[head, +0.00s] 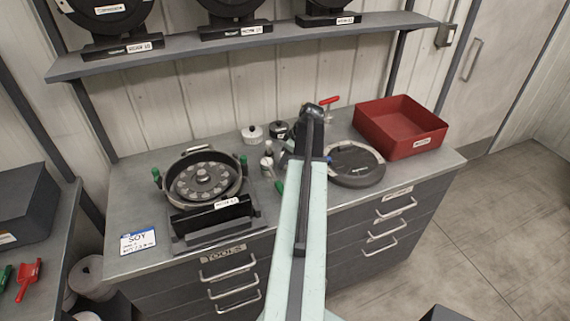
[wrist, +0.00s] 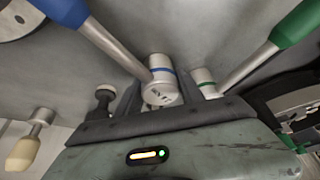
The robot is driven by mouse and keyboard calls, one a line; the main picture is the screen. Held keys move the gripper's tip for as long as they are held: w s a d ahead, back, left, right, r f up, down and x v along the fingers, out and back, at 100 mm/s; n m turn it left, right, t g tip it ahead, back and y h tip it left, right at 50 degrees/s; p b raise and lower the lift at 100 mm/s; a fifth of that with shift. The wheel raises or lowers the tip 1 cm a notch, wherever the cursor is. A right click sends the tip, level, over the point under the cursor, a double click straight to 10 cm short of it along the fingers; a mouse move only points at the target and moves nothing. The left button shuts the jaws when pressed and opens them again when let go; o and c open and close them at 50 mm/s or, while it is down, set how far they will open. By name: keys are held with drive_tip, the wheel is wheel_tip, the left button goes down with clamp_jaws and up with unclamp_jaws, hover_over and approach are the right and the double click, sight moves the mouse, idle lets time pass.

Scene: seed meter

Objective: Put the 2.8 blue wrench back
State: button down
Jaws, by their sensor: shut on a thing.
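The blue wrench (wrist: 162,78) has a blue handle at the upper left of the wrist view, a steel shaft and a round steel head with a blue band. My gripper (wrist: 155,98) is shut on that head. Its printed mark is too small to read surely. A similar green wrench (wrist: 203,83) with a green handle and band lies just right of my gripper. In the head view my arm reaches over the bench and hides most of the gripper and the held wrench. A green handle (head: 279,187) shows left of my arm.
The seed meter (head: 204,180) stands on the bench (head: 130,205) at left. A dark round disc housing (head: 354,165) lies right of my arm, with a red bin (head: 402,126) beyond it. A shelf (head: 290,37) with round units hangs above. A pale knob (wrist: 22,152) shows in the wrist view.

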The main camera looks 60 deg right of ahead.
drive_tip(key=c, duration=0.7)
unclamp_jaws()
drive_tip(key=shift+r, duration=0.3)
drive_tip(key=p+v, duration=1.1)
drive_tip(key=shift+s+r, duration=0.2)
drive_tip(key=shift+r, duration=0.05)
drive_tip(key=shift+r, duration=0.1)
